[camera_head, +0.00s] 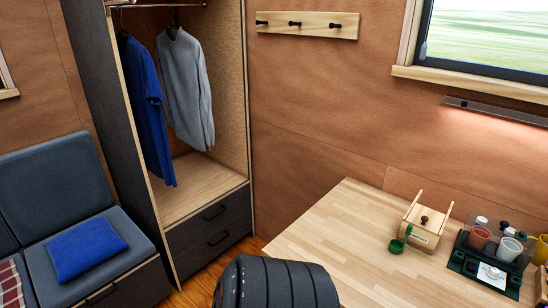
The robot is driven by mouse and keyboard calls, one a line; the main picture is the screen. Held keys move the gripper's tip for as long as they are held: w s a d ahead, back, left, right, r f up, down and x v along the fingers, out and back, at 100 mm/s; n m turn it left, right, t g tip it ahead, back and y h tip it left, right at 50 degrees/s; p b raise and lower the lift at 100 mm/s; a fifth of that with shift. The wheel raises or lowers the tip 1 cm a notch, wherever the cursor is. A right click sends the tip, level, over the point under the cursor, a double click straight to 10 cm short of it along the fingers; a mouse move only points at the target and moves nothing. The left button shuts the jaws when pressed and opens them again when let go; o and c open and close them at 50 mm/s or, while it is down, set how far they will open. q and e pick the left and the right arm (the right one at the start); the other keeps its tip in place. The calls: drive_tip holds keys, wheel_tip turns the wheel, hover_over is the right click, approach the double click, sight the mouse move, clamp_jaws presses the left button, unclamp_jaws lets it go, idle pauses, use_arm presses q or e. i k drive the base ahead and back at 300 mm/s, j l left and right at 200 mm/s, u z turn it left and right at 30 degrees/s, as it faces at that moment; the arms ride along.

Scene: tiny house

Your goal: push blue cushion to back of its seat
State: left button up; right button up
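The blue cushion (86,249) lies flat on a dark grey bench seat (128,240) at the lower left. The grey backrest (58,187) stands behind it. A narrow strip of seat shows between the cushion's back edge and the backrest, and more bare seat shows in front and to its right. Neither my left nor my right gripper is in view, and nothing touches the cushion.
A red checked cloth (10,284) lies left of the cushion. An open wardrobe (207,185) with drawers stands right of the bench. A wooden table (345,235) is at right. A dark ribbed shape (275,285) fills the bottom middle; I cannot tell what it is.

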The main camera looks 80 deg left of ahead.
sight(80, 249)
drive_tip(key=u, duration=4.25)
